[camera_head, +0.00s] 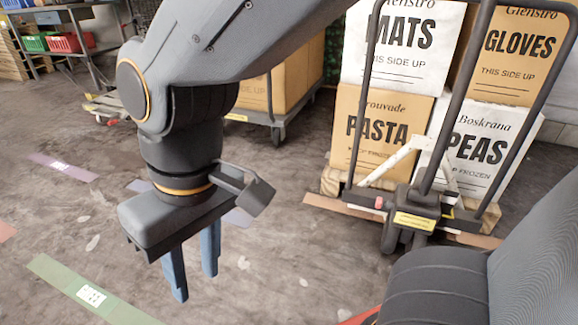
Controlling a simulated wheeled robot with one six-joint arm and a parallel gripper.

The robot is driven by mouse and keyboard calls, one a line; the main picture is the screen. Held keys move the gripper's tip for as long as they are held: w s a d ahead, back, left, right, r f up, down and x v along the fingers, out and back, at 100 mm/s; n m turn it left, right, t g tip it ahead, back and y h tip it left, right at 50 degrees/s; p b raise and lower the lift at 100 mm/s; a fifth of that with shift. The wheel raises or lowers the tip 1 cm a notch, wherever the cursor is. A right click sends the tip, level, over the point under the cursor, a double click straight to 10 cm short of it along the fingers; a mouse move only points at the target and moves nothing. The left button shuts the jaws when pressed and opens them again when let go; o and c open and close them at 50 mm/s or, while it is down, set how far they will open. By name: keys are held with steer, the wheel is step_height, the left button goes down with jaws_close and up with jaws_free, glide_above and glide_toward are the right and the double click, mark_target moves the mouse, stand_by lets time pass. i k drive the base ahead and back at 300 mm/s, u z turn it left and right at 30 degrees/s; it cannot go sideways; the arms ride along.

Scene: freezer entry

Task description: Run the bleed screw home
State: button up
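A pallet truck (417,198) stands at the right, with a tall dark handle loop and a dark pump body low down that bears a yellow label (415,221). A small pinkish-red part (379,203) shows on the left side of the pump body. I cannot tell whether it is the bleed screw, and no other screw can be made out. My gripper (194,284) hangs over the floor left of the truck, well apart from it. Its two blue fingers point down with a gap between them and nothing in it.
Stacked cartons marked MATS (403,42), GLOVES (520,45), PASTA (376,131) and PEAS (480,145) stand behind the truck. A cart with brown boxes (290,88) is at the back middle. A shelf with crates (68,42) is at the far left. The left floor is mostly clear.

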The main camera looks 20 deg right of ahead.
mark_target(379, 201)
steer(key=u, duration=0.3)
steer(key=i, duration=1.2)
steer(key=z, duration=1)
steer(key=i, duration=0.3)
steer(key=z, duration=0.25)
